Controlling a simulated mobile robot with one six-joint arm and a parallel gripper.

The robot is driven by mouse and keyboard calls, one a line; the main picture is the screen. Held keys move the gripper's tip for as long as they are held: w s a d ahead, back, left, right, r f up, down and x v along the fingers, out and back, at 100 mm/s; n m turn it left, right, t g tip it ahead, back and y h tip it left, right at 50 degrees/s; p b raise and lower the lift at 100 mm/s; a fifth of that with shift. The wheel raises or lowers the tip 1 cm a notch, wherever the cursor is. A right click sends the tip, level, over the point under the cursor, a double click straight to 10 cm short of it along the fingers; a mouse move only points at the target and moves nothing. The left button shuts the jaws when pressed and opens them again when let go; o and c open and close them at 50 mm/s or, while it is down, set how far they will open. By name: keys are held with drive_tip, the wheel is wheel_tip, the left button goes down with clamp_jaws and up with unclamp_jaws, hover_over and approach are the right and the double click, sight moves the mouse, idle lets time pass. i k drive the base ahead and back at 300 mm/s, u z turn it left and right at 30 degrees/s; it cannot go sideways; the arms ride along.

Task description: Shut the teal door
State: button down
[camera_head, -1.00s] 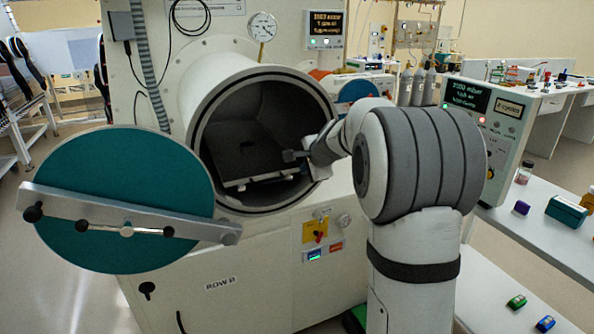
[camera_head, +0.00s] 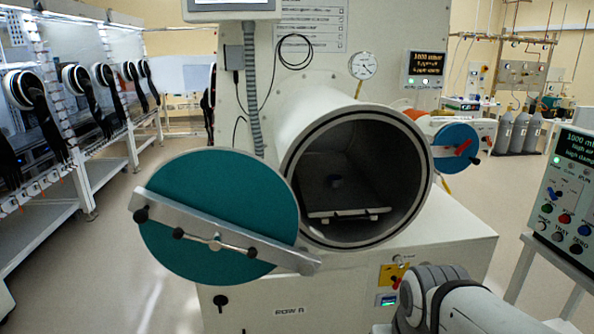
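The teal door (camera_head: 222,195) is a round disc that stands open to the left of the round chamber opening (camera_head: 357,180). A grey metal bar (camera_head: 180,221) with dark knobs and a small handle (camera_head: 216,244) crosses its face at a slant. The bar's right end (camera_head: 308,263) reaches the lower left of the chamber rim. Inside the chamber is a pale-edged tray (camera_head: 348,213). My arm shows at the bottom right, below and right of the opening, apart from the door. My gripper is not in view.
A smaller blue round door (camera_head: 456,148) with a red handle is behind at the right. A control box (camera_head: 565,200) on a stand is at the right edge. Glovebox benches (camera_head: 60,160) line the left. Floor is free left of the door.

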sight(235, 193)
drive_tip(key=k, duration=1)
drive_tip(key=u, duration=0.55)
drive_tip(key=i, duration=1.65)
drive_tip(key=z, duration=0.1)
